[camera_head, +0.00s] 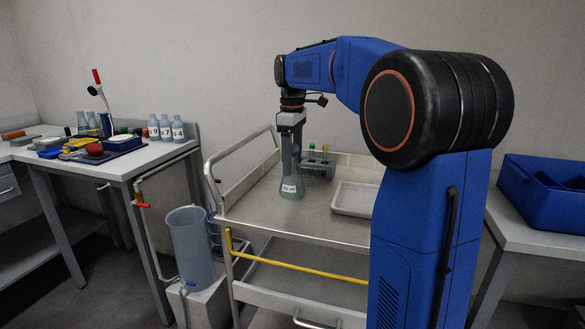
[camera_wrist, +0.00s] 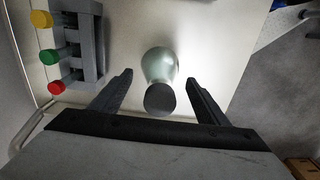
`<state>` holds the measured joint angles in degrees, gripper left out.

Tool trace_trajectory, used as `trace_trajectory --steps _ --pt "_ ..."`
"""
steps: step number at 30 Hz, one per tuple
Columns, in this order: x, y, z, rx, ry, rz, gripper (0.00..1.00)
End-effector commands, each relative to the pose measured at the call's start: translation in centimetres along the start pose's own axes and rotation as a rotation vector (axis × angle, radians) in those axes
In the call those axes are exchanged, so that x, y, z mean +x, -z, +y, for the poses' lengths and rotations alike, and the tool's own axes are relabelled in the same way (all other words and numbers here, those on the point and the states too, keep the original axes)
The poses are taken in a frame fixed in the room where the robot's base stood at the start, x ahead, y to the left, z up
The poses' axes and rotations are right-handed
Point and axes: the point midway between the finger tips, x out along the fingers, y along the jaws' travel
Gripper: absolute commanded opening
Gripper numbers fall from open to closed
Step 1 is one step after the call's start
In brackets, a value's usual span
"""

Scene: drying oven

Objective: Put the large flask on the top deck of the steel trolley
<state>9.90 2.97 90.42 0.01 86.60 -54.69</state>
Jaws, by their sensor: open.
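The large flask (camera_head: 292,179) stands upright on the top deck (camera_head: 250,207) of the steel trolley, with a white label low on its front. My gripper (camera_head: 291,127) points straight down above the flask. In the wrist view the flask (camera_wrist: 160,68) shows its dark top between the two fingers of my gripper (camera_wrist: 158,92). The fingers are apart, with a gap on both sides of the flask. I cannot tell from these views how far the fingertips reach down the neck.
On the deck, a grey rack (camera_head: 318,167) with coloured-cap tubes stands behind the flask. A shallow tray (camera_head: 354,199) lies to the right. A cluttered bench (camera_head: 133,164) stands left, a grey bin (camera_head: 190,245) beside the trolley, and a blue crate (camera_head: 545,195) at right.

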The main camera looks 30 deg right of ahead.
Motion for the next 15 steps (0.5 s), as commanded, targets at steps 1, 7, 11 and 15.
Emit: trace_trajectory --steps 1,7,11,15 --pt "-1.0 0.1 0.1 0.000 -0.002 0.002 0.69" --pt "-5.0 0.1 0.1 0.000 -0.002 0.002 0.69" --pt "-7.0 0.0 0.1 0.000 -0.001 0.001 0.69" --pt "-8.5 0.0 0.1 0.000 -0.001 0.001 0.69"
